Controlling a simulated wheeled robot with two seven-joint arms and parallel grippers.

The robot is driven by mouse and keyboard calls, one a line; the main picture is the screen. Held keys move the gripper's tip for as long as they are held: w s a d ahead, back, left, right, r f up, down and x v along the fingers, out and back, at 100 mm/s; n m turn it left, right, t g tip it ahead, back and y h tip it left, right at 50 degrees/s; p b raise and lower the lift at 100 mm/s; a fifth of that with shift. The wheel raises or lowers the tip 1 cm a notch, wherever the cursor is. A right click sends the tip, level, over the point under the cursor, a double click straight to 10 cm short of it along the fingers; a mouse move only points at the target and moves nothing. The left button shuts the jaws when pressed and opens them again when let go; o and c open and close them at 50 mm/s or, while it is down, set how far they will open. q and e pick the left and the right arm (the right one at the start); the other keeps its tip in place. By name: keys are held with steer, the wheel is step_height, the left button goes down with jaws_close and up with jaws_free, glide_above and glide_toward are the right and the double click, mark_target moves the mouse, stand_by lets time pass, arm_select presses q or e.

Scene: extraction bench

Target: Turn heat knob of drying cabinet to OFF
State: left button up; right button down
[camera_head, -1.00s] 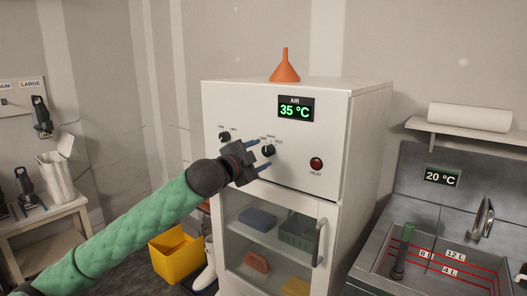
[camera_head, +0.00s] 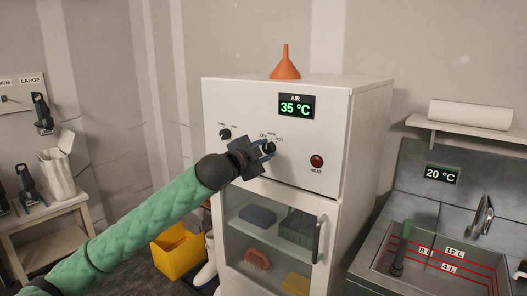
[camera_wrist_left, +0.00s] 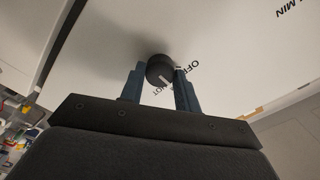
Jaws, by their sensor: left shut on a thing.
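The drying cabinet (camera_head: 335,135) is white, with a green "AIR 35 °C" display (camera_head: 296,106) and a red HEAT lamp (camera_head: 316,161) on its upper panel. The black heat knob (camera_head: 270,147) is on that panel, left of the lamp. My left gripper (camera_head: 265,150) is at this knob, with its blue fingers on either side. In the left wrist view the fingers (camera_wrist_left: 160,85) are shut on the round knob (camera_wrist_left: 160,69), which has a white pointer mark. The lettering "OFF" and "HOT" shows beside it, partly hidden. My right gripper is not in view.
A second black knob (camera_head: 225,134) is at the panel's left. An orange funnel (camera_head: 285,63) stands on top. Below is a glass door with a handle (camera_head: 319,240). A sink (camera_head: 440,262) is at right, a yellow bin (camera_head: 179,251) on the floor at left.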

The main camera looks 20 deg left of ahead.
arm_select(q)
steer(key=shift+n, duration=0.3)
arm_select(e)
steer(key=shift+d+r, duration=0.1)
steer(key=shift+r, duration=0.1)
arm_select(q)
steer(key=shift+n+p, duration=0.5)
steer(key=shift+n, duration=0.4)
steer(key=shift+r+n+p, duration=0.1)
steer(key=shift+n+p, duration=0.35)
steer(key=shift+n, duration=0.65)
steer(key=n+p, duration=0.2)
steer(key=n, duration=0.2)
steer(key=shift+n, duration=0.3)
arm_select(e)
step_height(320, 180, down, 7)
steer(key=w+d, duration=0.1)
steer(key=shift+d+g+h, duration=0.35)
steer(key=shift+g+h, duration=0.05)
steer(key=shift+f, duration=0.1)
arm_select(q)
steer(key=o, duration=1)
